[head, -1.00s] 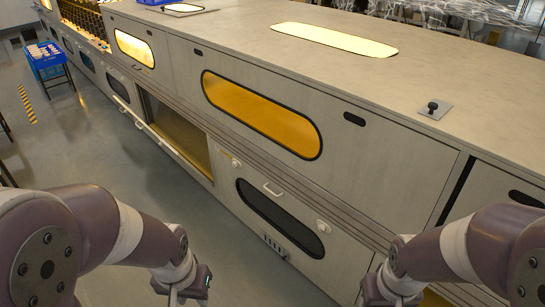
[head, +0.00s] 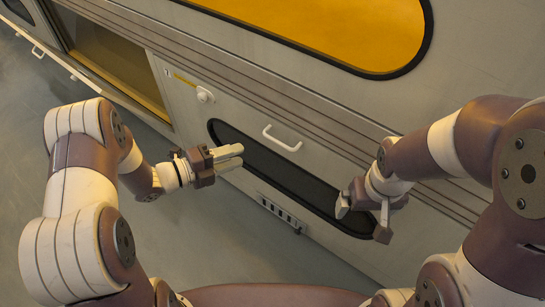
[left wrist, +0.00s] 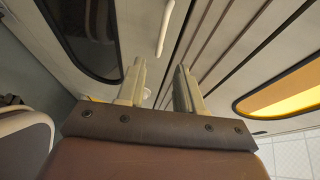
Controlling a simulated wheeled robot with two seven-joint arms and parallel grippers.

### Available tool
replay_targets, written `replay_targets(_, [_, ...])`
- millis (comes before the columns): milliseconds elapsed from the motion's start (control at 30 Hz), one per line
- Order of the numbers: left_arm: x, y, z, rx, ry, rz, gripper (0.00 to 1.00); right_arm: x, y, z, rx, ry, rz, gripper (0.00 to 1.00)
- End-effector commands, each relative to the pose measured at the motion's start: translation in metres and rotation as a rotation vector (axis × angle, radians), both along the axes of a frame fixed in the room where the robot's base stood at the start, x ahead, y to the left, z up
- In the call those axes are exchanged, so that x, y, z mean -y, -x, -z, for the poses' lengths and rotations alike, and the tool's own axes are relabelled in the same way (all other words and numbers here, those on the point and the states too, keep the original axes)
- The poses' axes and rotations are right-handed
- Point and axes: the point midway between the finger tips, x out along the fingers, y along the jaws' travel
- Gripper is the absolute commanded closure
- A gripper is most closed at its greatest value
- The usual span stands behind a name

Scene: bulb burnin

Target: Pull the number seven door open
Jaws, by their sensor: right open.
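A lower door panel with a dark oval window (head: 300,178) is in front of me; I can read no number on it. Its white bar handle (head: 282,137) sits above the window, and a white handle also shows ahead of the fingers in the left wrist view (left wrist: 166,28). My left gripper (head: 242,156) is open and empty, left of and slightly below the handle, apart from it. Its two fingers stand apart in the left wrist view (left wrist: 158,85). My right gripper (head: 363,221) is open and empty, below and right of the handle, before the window's right end.
A white round knob (head: 205,95) is on the panel left of the handle. An amber window (head: 340,25) is above, over long grooved rails. A vented box (head: 281,213) is low on the panel. The grey floor (head: 215,235) is clear.

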Motion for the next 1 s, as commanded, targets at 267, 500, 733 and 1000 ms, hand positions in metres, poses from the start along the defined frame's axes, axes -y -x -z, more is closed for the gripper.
replay_targets(267, [0.061,-0.034,0.016,0.000,0.000,0.006,0.64,0.000,0.000,0.028,0.000,0.000,0.000,0.00])
replay_targets(500, [0.092,-0.055,0.019,-0.002,-0.001,0.000,0.64,0.000,0.000,0.040,0.000,0.000,0.000,0.00])
replay_targets(733, [0.099,-0.059,0.019,-0.004,-0.001,-0.002,0.64,0.000,0.000,0.041,0.000,0.000,0.000,0.00])
replay_targets(1000, [0.098,-0.059,0.018,-0.005,-0.001,-0.002,1.00,0.000,0.000,0.041,0.000,0.000,0.000,0.00])
